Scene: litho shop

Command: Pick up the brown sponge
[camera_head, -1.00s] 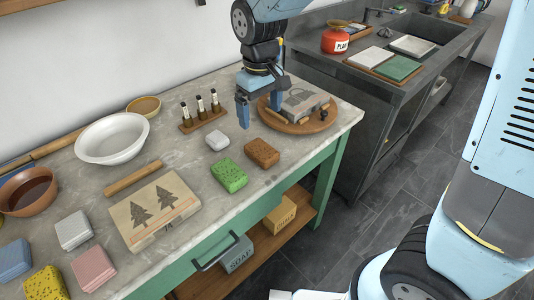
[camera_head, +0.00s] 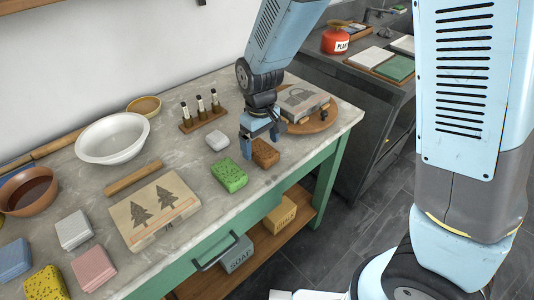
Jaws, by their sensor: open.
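The brown sponge (camera_head: 265,154) lies on the stone tabletop near its front edge, to the right of a green sponge (camera_head: 229,176). My gripper (camera_head: 260,143) points down at the brown sponge, with its blue fingers apart. One finger is at the sponge's left side, and the other is near its upper right. The fingers cover part of the sponge's top and back. I cannot tell whether they touch it.
A small white block (camera_head: 217,140) lies just left of my gripper. A round wooden board (camera_head: 318,123) holding a grey stone (camera_head: 302,101) is close behind on the right. A bottle rack (camera_head: 203,119) stands farther back. The table's front edge is close to the sponge.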

